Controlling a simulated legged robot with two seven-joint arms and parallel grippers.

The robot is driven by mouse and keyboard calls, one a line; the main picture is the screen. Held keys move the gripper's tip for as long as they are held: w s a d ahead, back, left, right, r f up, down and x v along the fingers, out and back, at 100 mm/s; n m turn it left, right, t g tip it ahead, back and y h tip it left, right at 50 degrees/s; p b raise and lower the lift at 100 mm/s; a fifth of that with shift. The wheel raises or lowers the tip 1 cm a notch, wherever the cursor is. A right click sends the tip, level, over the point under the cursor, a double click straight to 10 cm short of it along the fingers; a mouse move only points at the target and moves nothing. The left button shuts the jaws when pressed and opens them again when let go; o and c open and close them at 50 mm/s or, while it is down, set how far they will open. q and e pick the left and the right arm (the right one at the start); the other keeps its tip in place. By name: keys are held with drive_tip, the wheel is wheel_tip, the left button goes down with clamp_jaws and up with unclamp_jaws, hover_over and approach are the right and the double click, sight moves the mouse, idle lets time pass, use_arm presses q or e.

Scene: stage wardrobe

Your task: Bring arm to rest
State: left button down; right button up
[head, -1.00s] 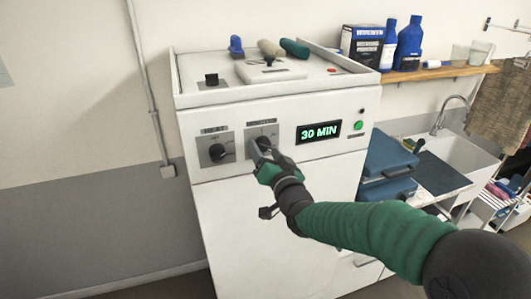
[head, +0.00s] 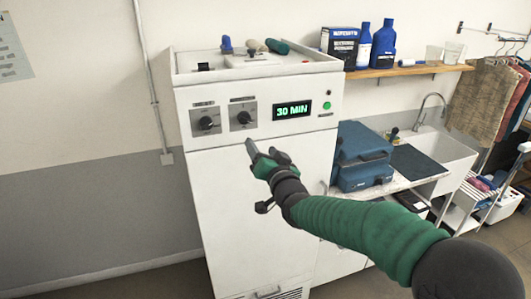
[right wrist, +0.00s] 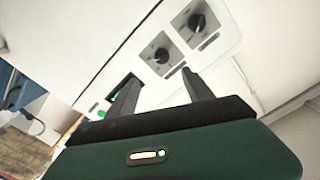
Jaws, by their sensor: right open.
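My right gripper (head: 250,146) is in front of the white machine (head: 250,210), below its control panel. It is open and empty; its two fingers (right wrist: 158,90) stand apart in the right wrist view. It is clear of the right-hand dial (head: 243,118), which also shows in the right wrist view (right wrist: 161,55). The left-hand dial (head: 206,123) sits beside it and shows in the right wrist view (right wrist: 197,22). The green display (head: 293,111) reads 30 MIN. My left gripper is not in view.
A blue case (head: 362,157) rests on the counter right of the machine, with a sink (head: 447,160) beyond. A wooden shelf (head: 415,70) holds blue bottles and a box. A clothes rail hangs at far right.

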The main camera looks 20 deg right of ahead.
drive_tip(key=s+a+f+n+g+b, duration=0.15)
drive_tip(key=s+f+g, duration=0.35)
drive_tip(key=f, duration=0.7)
drive_tip(key=s+f+n+g+b, duration=0.25)
drive_tip(key=s+f, duration=0.45)
drive_tip(key=f, duration=0.4)
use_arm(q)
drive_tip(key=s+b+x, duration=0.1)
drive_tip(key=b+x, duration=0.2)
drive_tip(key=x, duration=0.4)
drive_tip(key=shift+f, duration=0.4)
use_arm(e)
drive_tip(key=s+d+f+g, duration=0.1)
drive_tip(key=s+f+g, duration=0.3)
drive_tip(key=s+f, duration=0.3)
drive_tip(key=s+d+f+n+g+h, duration=0.1)
drive_tip(key=s+f+g, duration=0.3)
drive_tip(key=s+f, duration=0.4)
drive_tip(key=s+d, duration=0.1)
drive_tip(key=s, duration=0.6)
drive_tip(key=shift+s+d+f, duration=0.15)
drive_tip(key=shift+s, duration=0.15)
drive_tip(key=shift+w, duration=0.1)
